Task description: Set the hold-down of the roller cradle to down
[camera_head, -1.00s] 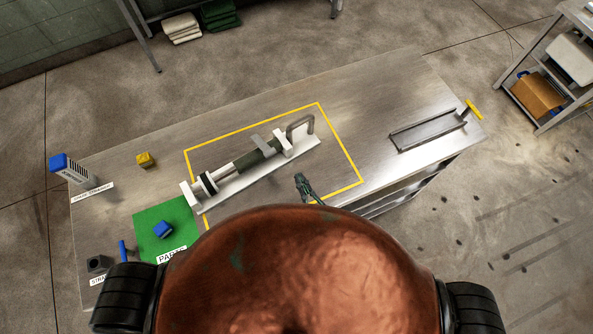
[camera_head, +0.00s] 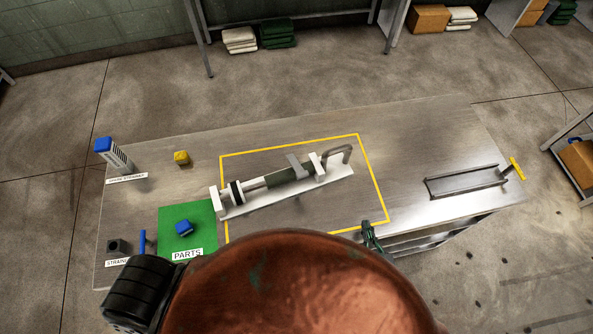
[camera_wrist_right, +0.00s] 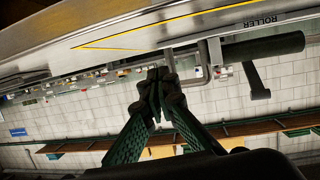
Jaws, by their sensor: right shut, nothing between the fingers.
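The roller cradle (camera_head: 280,197) is a long white base with white end blocks on the table, inside a yellow outline. A dark green roller (camera_head: 283,178) lies along it. A grey flat bar, seemingly the hold-down (camera_head: 297,164), sits at the roller near its right end. In the upside-down right wrist view, a dark arm, apparently the hold-down (camera_wrist_right: 257,82), sticks out from the roller (camera_wrist_right: 262,46), away from the table. My right gripper (camera_head: 370,236) is near the outline's front right corner, apart from the cradle. Its fingers (camera_wrist_right: 160,76) are shut and empty. My left gripper is not in view.
A bent grey handle (camera_head: 338,154) rises at the cradle's right end. A green parts mat (camera_head: 203,215) with a blue block (camera_head: 184,227) lies left. A yellow block (camera_head: 181,157) stands behind it. A metal tray (camera_head: 466,183) lies right. The table between outline and tray is clear.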

